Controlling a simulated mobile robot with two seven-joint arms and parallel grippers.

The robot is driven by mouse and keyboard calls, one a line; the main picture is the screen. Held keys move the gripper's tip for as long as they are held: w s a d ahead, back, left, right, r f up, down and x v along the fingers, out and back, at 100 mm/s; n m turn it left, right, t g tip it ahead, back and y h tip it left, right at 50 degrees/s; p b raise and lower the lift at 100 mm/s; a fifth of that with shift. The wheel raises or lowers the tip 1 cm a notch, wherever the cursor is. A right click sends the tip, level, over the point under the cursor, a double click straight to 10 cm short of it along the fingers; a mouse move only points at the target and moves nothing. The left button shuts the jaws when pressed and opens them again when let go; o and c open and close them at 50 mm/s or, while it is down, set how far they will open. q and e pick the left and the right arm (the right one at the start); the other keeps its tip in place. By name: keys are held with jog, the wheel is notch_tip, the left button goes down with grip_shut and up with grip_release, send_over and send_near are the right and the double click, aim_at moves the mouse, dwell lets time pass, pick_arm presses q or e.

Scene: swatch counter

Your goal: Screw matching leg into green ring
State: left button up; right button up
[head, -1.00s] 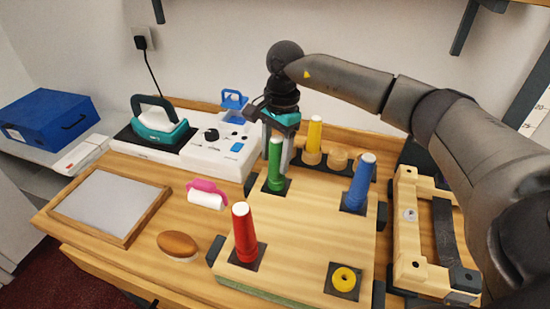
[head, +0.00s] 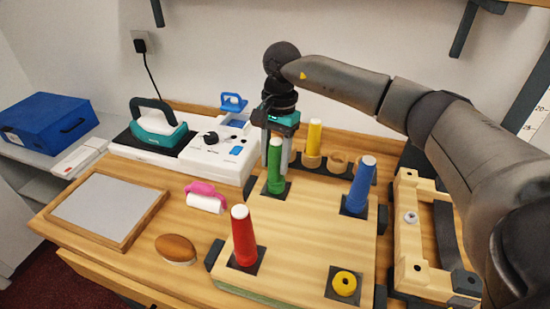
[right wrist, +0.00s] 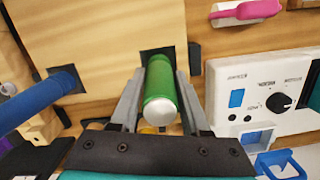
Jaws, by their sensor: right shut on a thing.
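The green leg (head: 276,180) stands upright on a dark square at the far left corner of the wooden board (head: 305,225). It also shows in the right wrist view (right wrist: 160,84), its pale end cap towards the camera. My right gripper (head: 276,162) points down from above and is shut on the green leg, one finger on each side. The green ring cannot be made out at the leg's foot. My left gripper is not in view.
Red (head: 244,238) and blue (head: 360,186) legs stand on the board. A yellow ring (head: 344,284) sits bare at the near right corner. The yellow leg (head: 314,140) stands in a wooden rack behind. A white machine (head: 215,145) is at left, a wooden frame (head: 408,255) at right.

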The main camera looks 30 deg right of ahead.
aim_at(273, 141)
grip_shut()
jog(key=m+p, duration=0.1)
jog(key=m, duration=0.3)
jog(key=shift+w+r+m+t, duration=0.1)
jog(key=shift+w+m+t, duration=0.05)
jog(key=shift+m+t, duration=0.2)
jog(key=m+p, duration=0.2)
jog(key=m, duration=0.4)
jog(key=shift+w+m+t, duration=0.1)
jog(key=shift+m+t, duration=0.15)
jog(key=shift+t, duration=0.1)
jog(key=o, duration=1.5)
grip_release()
jog(key=shift+r+p, duration=2.15)
jog(key=shift+r, duration=0.75)
